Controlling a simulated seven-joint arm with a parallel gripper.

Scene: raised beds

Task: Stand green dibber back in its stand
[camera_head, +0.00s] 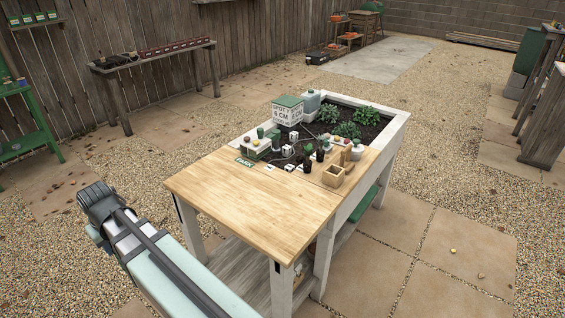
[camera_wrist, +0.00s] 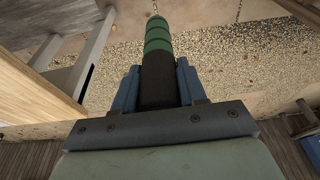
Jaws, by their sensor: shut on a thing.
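The green dibber (camera_wrist: 158,38) shows in the wrist view, with a green banded end and a black section below it. My gripper (camera_wrist: 158,85) is shut on the black section, between its two blue fingers. The banded end points away from the gripper, over gravel. The part of the dibber deep between the fingers is hidden. In the head view neither my gripper nor the dibber can be made out. A small open wooden holder (camera_head: 333,178) sits at the right edge of the bench top; I cannot tell whether it is the dibber's stand.
The wooden bench top (camera_head: 240,195) is clear at its front. The wrist view shows bench timber (camera_wrist: 35,95) at left.

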